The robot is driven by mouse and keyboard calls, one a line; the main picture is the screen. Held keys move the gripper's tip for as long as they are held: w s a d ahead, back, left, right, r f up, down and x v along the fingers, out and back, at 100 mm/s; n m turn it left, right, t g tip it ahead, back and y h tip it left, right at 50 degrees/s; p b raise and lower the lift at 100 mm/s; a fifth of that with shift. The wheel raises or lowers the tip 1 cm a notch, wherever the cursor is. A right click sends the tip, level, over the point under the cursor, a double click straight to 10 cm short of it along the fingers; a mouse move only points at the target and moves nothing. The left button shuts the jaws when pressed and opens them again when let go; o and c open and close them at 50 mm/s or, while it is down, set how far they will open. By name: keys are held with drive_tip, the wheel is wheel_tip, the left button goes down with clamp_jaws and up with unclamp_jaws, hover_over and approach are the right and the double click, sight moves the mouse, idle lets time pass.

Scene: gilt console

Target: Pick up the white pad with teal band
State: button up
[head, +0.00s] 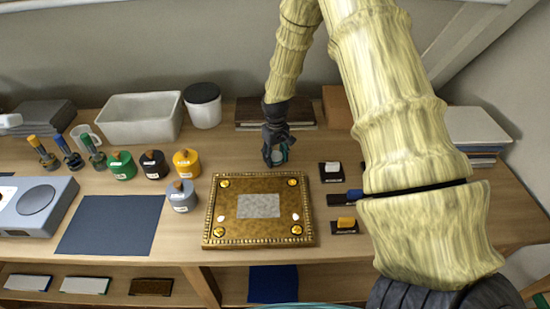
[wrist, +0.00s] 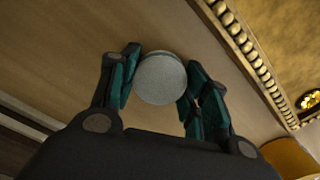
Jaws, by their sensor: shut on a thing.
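My gripper (head: 274,155) is above the wooden table, just behind the gilt plate. In the wrist view its teal-faced fingers (wrist: 160,88) are shut on a round, pale grey-white pad (wrist: 160,77), one finger on each side. In the head view the fingers mostly hide the pad. I cannot tell whether it touches the table.
The gilt plate (head: 222,232) with a grey centre panel lies in front of my gripper. Small dark holders (head: 331,178) stand to its right, lidded jars (head: 186,161) to its left. Books (head: 248,113) and a black-lidded white tub (head: 203,110) stand behind. My arm hides part of the right side.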

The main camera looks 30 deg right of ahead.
drive_tip(key=shift+r+b, duration=0.35)
drive_tip(key=shift+r, duration=0.25)
drive_tip(key=shift+r+b, duration=0.4)
drive_tip(key=shift+r, duration=0.45)
drive_tip(key=s+a+b, duration=0.1)
drive_tip(key=s+a, duration=0.2)
drive_tip(key=s, duration=0.1)
drive_tip(key=s+a+r+b, duration=0.1)
drive_tip(key=s+a, duration=0.3)
drive_tip(key=s+a+b, duration=0.2)
drive_tip(key=s+a, duration=0.1)
drive_tip(key=s, duration=0.1)
drive_tip(key=shift+s+a+r, duration=0.1)
drive_tip(key=shift+a+r, duration=0.15)
drive_tip(key=shift+r, duration=0.1)
drive_tip(key=shift+o, duration=1.2)
drive_tip(key=c, duration=0.3)
